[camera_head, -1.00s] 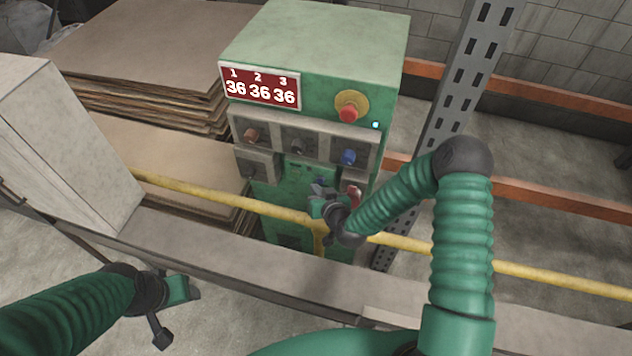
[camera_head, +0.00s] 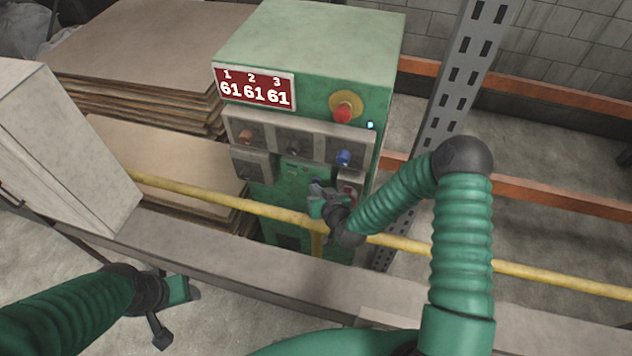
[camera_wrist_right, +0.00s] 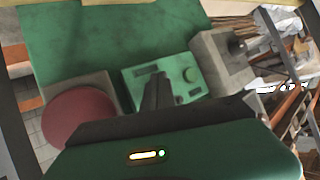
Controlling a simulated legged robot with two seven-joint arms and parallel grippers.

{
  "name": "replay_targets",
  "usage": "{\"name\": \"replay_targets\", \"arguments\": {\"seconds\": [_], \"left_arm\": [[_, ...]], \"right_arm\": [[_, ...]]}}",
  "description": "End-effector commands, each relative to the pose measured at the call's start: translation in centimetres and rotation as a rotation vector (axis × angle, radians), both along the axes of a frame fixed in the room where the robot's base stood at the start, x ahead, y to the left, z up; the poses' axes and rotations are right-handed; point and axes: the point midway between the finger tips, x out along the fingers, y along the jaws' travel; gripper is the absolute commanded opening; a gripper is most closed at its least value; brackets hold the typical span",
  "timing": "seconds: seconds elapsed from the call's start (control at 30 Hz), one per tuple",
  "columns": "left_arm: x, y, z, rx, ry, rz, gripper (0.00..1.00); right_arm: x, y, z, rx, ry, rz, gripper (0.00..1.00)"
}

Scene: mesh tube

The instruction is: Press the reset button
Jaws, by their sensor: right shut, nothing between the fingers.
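A green control box (camera_head: 355,75) stands beyond the yellow rail, with several buttons on its front. A blue button (camera_head: 343,158) sits at the right of the button row, and an orange-red one (camera_head: 246,137) at its left. I cannot read which is labelled reset. My right gripper (camera_head: 317,192) is shut and empty, below the blue button in the head view. In the right wrist view its fingers (camera_wrist_right: 158,92) point at a small green panel (camera_wrist_right: 150,78); contact cannot be judged. My left gripper (camera_head: 172,312) is low at left, away from the box; its jaw state is unclear.
A red display (camera_head: 254,87) reads 61 61 61. A red mushroom button (camera_head: 343,113) has a yellow surround. A yellow rail (camera_head: 230,203) crosses before the box. A grey perforated post (camera_head: 462,75) stands right. A large red button (camera_wrist_right: 78,118) shows in the wrist view.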

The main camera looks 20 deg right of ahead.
Motion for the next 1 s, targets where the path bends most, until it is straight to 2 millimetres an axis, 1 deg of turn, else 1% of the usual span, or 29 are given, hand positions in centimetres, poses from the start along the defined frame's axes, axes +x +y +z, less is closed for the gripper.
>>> {"name": "replay_targets", "arguments": {"seconds": [0.2,0.47,1.0], "left_arm": [[0.0,0.0,0.0,0.0,0.0,0.0,0.57],[0.0,0.0,0.0,0.0,0.0,0.0,0.57],[0.0,0.0,0.1,0.0,0.0,0.0,0.57]], "right_arm": [[0.7,-0.5,0.2,-0.001,-0.002,0.0,0.0],[0.7,-0.6,0.2,-0.001,-0.004,0.0,0.0],[-0.4,0.2,0.2,0.0,0.0,0.001,0.0]]}}
